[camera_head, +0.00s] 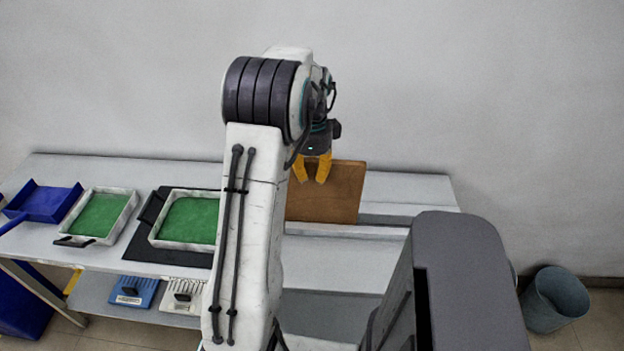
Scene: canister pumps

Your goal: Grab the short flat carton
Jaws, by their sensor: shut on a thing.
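A brown flat carton (338,197) is at the back of the bench, right of my arm. My arm hides its left part. My gripper (312,177) with its yellow fingers points down at the carton's upper edge and is shut on it. The fingertips overlap the carton's face in this view. I cannot tell whether its lower edge touches the bench.
Green-bottomed trays (101,215) and (190,219) and a blue tray (45,201) stand on the left of the bench (400,191). Blue and white items lie on the lower shelf. A grey bin (555,299) stands on the floor at right. The bench's right end is clear.

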